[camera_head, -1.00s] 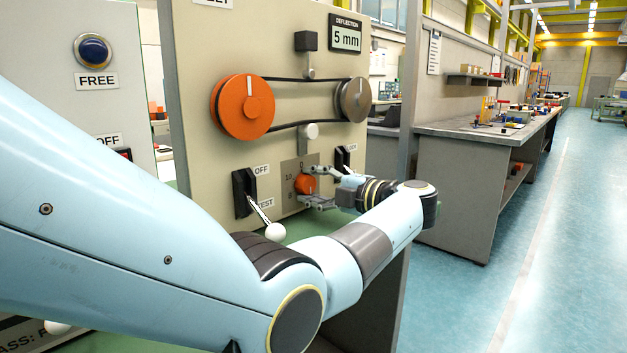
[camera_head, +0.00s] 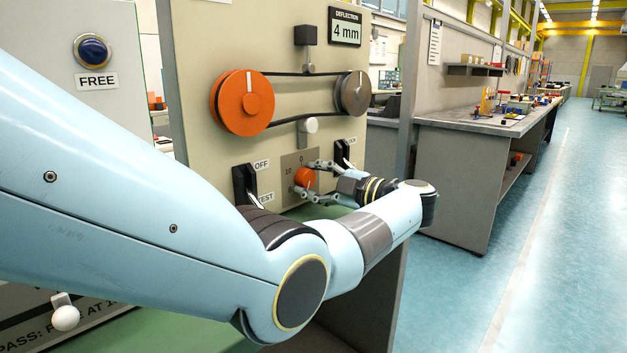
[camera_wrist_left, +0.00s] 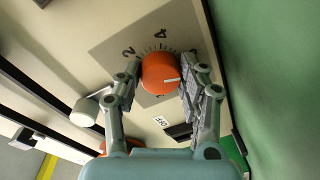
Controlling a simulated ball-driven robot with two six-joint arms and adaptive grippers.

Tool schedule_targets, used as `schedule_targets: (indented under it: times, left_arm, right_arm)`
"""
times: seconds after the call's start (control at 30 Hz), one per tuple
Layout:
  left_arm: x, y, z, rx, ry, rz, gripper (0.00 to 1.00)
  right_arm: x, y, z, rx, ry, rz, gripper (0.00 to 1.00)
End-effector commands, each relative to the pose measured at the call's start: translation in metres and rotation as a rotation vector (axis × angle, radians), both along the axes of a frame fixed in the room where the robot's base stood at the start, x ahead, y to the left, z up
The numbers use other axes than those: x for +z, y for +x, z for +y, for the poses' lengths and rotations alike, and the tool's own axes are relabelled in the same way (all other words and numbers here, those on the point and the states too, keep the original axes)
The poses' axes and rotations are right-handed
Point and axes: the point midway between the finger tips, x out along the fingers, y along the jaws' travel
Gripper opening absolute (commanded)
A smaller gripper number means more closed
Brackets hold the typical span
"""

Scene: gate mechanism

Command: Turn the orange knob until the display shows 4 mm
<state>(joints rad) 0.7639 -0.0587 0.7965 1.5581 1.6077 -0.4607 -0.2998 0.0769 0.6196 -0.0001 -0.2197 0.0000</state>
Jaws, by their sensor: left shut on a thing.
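The orange knob (camera_head: 305,179) sits on a grey dial plate low on the beige panel. It also shows in the left wrist view (camera_wrist_left: 159,73), with a white pointer line and a numbered scale around it. My left gripper (camera_head: 316,181) has its fingers on either side of the knob, shut on it; the left wrist view shows the same gripper (camera_wrist_left: 160,88). The display (camera_head: 345,30) at the panel's top right reads 4 mm. My right gripper is not in view.
A large orange pulley (camera_head: 243,102) and a grey pulley (camera_head: 354,93) carry a black belt above the knob. A lever switch (camera_head: 247,184) marked OFF and TEST is left of the knob. A white roller (camera_head: 308,126) is above it.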

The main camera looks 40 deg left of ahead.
Motion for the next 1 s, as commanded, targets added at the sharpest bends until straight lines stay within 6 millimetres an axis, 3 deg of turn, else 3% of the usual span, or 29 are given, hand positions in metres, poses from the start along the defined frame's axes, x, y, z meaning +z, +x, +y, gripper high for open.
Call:
schedule_targets:
  times: [0.17,0.2,0.37,0.73,1.0]
  left_arm:
    - [0.000,0.001,-0.001,-0.003,-0.002,-0.001,0.08]
    - [0.000,0.001,-0.001,-0.003,-0.002,-0.001,0.41]
    - [0.000,0.001,-0.001,-0.003,-0.001,-0.001,0.62]
    - [0.000,0.000,-0.007,-0.001,-0.002,-0.001,0.64]
    - [0.001,0.001,-0.062,-0.004,-0.003,0.000,0.64]
  right_arm:
    - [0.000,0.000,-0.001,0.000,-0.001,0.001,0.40]
    - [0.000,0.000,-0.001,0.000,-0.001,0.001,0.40]
    - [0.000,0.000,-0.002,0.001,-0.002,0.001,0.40]
    - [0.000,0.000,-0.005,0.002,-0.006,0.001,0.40]
    - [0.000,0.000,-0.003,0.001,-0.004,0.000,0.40]
